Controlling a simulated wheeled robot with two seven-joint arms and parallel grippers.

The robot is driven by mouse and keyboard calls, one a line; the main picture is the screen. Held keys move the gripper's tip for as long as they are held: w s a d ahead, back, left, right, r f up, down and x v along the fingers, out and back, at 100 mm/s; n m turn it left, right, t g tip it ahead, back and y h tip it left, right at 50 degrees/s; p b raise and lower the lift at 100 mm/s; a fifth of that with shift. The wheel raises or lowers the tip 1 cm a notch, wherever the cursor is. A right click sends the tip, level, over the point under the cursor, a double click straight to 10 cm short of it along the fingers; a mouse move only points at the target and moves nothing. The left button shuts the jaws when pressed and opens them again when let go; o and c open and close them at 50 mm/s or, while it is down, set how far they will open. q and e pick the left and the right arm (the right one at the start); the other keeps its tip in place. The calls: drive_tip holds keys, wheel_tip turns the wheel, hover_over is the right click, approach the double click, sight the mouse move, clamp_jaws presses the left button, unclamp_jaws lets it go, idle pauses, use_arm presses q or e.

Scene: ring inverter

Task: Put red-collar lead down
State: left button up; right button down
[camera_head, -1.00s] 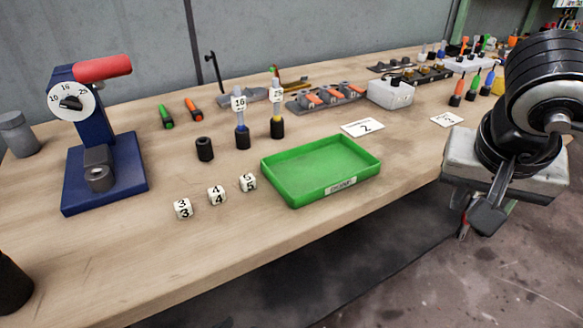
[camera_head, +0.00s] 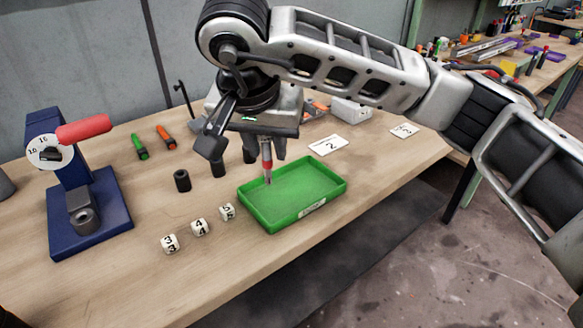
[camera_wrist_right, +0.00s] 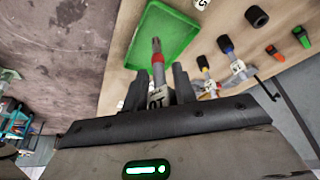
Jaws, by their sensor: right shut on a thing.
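My right gripper (camera_head: 262,150) is shut on the red-collar lead (camera_head: 267,167), which hangs upright with its tip down. The lead is above the left back part of the green tray (camera_head: 326,201); I cannot tell whether its tip touches the floor. In the right wrist view, the lead (camera_wrist_right: 158,60) sticks out between the fingers of the right gripper (camera_wrist_right: 160,82), with a white number tag near the jaws. The green tray (camera_wrist_right: 180,30) lies beyond it and looks empty. My left gripper is not in view.
Two black holders (camera_head: 218,168) stand left of the tray, partly hidden by my gripper; the wrist view shows blue-collar (camera_wrist_right: 228,48) and yellow-collar (camera_wrist_right: 201,62) leads there. Number cubes (camera_head: 200,227) and a black socket (camera_head: 182,181) lie nearby. A blue crimping stand (camera_head: 88,215) is at left.

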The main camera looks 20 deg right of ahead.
drive_tip(key=w+d+f+p, duration=0.1)
drive_tip(key=w+d+f, duration=0.1)
drive_tip(key=f, duration=0.1)
drive_tip(key=w+d+f+p, duration=0.1)
drive_tip(key=w+d+f, duration=0.1)
drive_tip(key=w+f, duration=0.1)
drive_tip(key=w+d+f+p, duration=0.1)
drive_tip(key=w+d+f, duration=0.1)
drive_tip(key=f, duration=0.3)
drive_tip(key=shift+w+d+f, duration=0.1)
drive_tip(key=shift+w+d, duration=0.25)
drive_tip(key=shift+w, duration=0.4)
drive_tip(key=shift+f, duration=0.2)
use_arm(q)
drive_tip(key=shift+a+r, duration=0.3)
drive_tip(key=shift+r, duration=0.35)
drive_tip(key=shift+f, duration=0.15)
use_arm(e)
drive_tip(key=shift+f, duration=0.1)
